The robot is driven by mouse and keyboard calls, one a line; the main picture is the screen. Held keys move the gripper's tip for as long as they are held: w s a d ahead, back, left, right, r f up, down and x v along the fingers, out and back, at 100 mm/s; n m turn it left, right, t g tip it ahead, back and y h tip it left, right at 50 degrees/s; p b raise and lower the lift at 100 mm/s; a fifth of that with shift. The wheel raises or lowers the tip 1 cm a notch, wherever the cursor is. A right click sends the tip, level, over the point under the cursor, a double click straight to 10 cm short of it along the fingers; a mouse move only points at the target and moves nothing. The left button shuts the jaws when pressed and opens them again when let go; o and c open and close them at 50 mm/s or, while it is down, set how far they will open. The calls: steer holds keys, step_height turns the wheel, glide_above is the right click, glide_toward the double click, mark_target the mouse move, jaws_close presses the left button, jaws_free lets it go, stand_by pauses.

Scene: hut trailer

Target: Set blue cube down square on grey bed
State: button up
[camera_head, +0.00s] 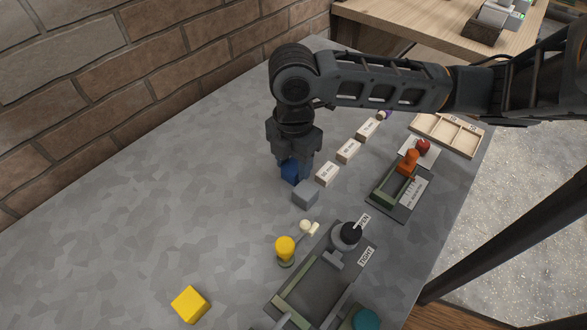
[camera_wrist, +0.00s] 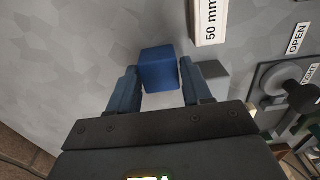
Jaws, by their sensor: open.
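The blue cube (camera_head: 290,173) is under my gripper (camera_head: 297,175), partly hidden by it in the head view. In the wrist view the blue cube (camera_wrist: 159,68) lies between my two open fingers, with a finger close on each side. Its height over the table is hard to tell. The grey bed (camera_head: 322,284) appears to be the flat grey floor between the green jaws of the vise at the lower middle; it looks empty. My gripper is well behind it.
A grey block (camera_head: 305,194) sits just right of my gripper. White labelled blocks (camera_head: 327,174) run in a row behind it. A yellow cylinder (camera_head: 285,249), a yellow cube (camera_head: 189,304) and a black knob (camera_head: 350,233) stand in front. The table's left side is clear.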

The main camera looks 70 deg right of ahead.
steer(key=shift+f, duration=0.1)
steer(key=c, duration=0.8)
steer(key=shift+o, duration=0.2)
